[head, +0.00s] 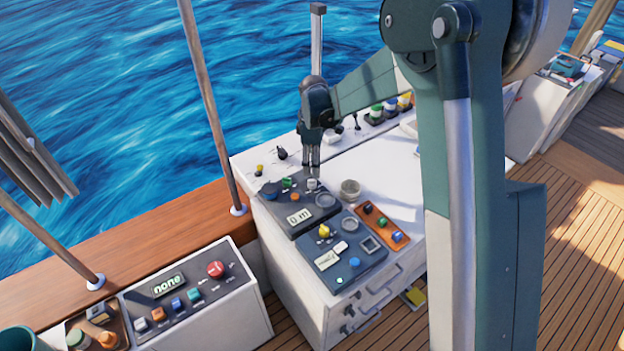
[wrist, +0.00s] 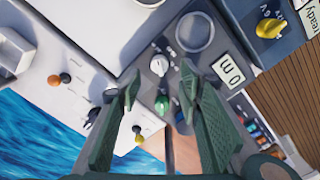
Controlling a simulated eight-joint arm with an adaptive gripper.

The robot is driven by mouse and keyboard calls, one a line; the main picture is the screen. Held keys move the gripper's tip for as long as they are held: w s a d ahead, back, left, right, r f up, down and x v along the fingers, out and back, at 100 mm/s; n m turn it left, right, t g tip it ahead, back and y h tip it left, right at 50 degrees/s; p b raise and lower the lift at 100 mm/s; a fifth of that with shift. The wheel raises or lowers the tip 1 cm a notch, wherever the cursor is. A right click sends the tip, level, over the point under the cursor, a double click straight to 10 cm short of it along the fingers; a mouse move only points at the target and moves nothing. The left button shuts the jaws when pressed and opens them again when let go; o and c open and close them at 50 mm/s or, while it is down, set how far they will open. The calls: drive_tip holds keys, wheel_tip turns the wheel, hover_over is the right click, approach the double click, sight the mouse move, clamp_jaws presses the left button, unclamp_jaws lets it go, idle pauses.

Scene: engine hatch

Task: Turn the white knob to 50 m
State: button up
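The white knob (head: 312,184) sits on a dark control panel (head: 325,213) on the white console. In the wrist view the knob (wrist: 159,66) shows ahead of and between the fingertips, with a pale mark on its top. The panel's display (head: 299,217) reads "0 m"; it also shows in the wrist view (wrist: 229,70). My gripper (head: 311,168) points down just above the knob. In the wrist view my gripper (wrist: 158,84) is open, with nothing between its fingers. I cannot tell whether the fingertips touch the panel.
A green knob (wrist: 162,104) stands close to the white one, near the fingers. A round dial (wrist: 195,32) is on the same panel. A panel with a yellow knob (head: 324,231) lies in front. A small metal cup (head: 350,190) stands to the right. The sea is behind.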

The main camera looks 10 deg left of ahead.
sight(312, 180)
drive_tip(key=shift+a+f, duration=0.25)
drive_tip(key=shift+f, duration=0.05)
drive_tip(key=shift+f+p, duration=0.3)
drive_tip(key=shift+f, duration=3.6)
drive_tip(key=c, duration=0.9)
